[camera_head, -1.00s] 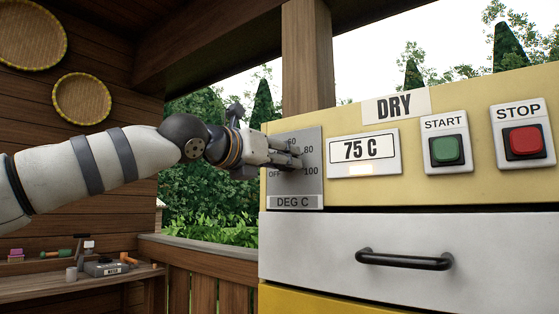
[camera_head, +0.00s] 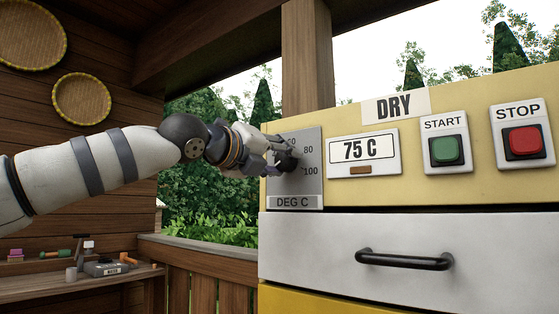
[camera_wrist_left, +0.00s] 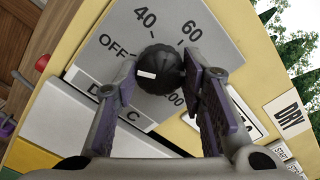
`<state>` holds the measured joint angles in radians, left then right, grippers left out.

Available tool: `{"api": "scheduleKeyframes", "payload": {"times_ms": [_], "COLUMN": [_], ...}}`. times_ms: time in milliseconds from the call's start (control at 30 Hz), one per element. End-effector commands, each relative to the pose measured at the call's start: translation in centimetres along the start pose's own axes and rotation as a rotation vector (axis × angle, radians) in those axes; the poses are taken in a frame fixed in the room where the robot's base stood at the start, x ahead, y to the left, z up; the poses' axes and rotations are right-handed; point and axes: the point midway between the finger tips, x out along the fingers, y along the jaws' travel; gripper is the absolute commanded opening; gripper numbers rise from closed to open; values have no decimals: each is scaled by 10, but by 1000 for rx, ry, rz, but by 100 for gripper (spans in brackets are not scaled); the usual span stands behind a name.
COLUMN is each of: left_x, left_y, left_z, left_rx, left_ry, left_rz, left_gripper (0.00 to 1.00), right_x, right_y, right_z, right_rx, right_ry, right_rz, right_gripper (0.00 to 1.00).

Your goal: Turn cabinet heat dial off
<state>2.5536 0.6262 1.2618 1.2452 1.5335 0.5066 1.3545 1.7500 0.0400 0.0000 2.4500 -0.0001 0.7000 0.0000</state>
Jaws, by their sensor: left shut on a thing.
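The round black heat dial (camera_head: 288,161) sits on a grey scale plate (camera_head: 310,180) marked with temperatures, OFF and DEG C. My left gripper (camera_head: 282,152) reaches it from the left and is shut on it. In the left wrist view the dial (camera_wrist_left: 162,70) lies between the two fingers of the gripper (camera_wrist_left: 160,72). Its white mark is on the left side there, below the OFF label. The OFF label is hidden in the head view. The display (camera_head: 364,151) reads 75 C. My right gripper is out of view.
The green START button (camera_head: 446,150) and red STOP button (camera_head: 524,142) are on the yellow panel to the right. A white drawer with a black handle (camera_head: 404,260) is below. A wooden railing (camera_head: 200,262) and a shelf with small tools (camera_head: 90,283) stand left.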

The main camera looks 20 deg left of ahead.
Motion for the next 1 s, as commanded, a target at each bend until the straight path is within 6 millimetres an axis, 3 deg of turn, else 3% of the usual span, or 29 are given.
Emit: {"api": "scheduleKeyframes", "payload": {"times_ms": [467, 500, 600, 867, 1000], "left_x": [-1, -1, -1, -1, -19], "left_y": [-1, -1, -1, 0, -1], "left_z": [2, 2, 2, 1, 2], "left_rx": [-16, -16, -15, -14, -12], "left_ry": [-4, -4, -4, -2, -3], "left_rz": [-3, -3, -3, -1, -3], "left_gripper": [9, 39, 57, 57, 57], "right_x": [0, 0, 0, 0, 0], "right_y": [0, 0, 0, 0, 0], "right_z": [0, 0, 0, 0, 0], "right_rx": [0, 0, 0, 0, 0], "right_ry": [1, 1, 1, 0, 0], "right_rz": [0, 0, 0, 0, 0], "right_gripper": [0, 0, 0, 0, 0]}}
